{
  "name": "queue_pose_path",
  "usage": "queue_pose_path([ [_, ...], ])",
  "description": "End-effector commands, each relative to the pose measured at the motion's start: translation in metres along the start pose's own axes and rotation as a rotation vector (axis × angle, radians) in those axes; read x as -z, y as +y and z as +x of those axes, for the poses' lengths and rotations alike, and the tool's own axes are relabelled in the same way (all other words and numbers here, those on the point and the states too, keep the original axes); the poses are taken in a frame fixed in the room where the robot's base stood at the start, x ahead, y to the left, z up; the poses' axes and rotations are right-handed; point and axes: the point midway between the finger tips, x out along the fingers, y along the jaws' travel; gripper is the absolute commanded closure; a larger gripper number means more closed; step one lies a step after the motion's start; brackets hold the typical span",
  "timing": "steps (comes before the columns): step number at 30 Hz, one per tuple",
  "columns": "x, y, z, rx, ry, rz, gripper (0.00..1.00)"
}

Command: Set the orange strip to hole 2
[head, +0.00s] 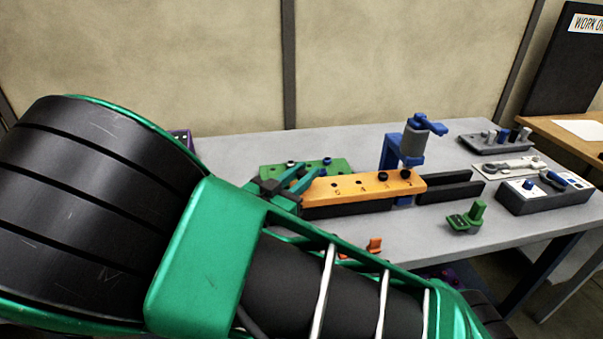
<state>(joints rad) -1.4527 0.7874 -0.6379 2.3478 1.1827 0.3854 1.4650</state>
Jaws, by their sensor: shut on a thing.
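The orange strip (350,187) lies along the top of a dark rail (345,209) in the middle of the table. It has a row of holes with small marks that I cannot read surely. Two black knobs (383,176) stand toward its right end. My gripper (303,186) is at the strip's left end and shut on it; my arm partly hides the grip. A blue clamp post (388,150) with a grey cylinder (412,143) and blue handle stands behind the strip's right end. Which hole is in use cannot be told.
A green plate (335,164) with pegs lies behind the strip. A dark channel (450,188) continues to the right. A green knobbed piece (467,217), a grey peg tray (495,143) and a switch box (545,195) stand at the right. An orange piece (374,246) is near the front edge.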

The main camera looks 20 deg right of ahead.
Motion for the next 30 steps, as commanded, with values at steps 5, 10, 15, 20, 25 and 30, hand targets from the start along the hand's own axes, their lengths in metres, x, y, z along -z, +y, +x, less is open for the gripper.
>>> queue_pose_path([
  [5, 0.001, -0.001, 0.000, 0.001, 0.002, 0.001, 1.00],
  [10, 0.001, -0.001, -0.001, 0.002, 0.001, 0.001, 0.58],
  [15, 0.000, -0.001, -0.001, 0.002, 0.001, 0.001, 0.58],
  [20, 0.000, -0.002, -0.008, 0.005, 0.000, 0.001, 0.58],
  [25, 0.000, -0.002, -0.034, 0.007, -0.001, 0.002, 0.58],
  [30, -0.001, -0.003, -0.067, 0.007, -0.001, 0.001, 0.58],
])
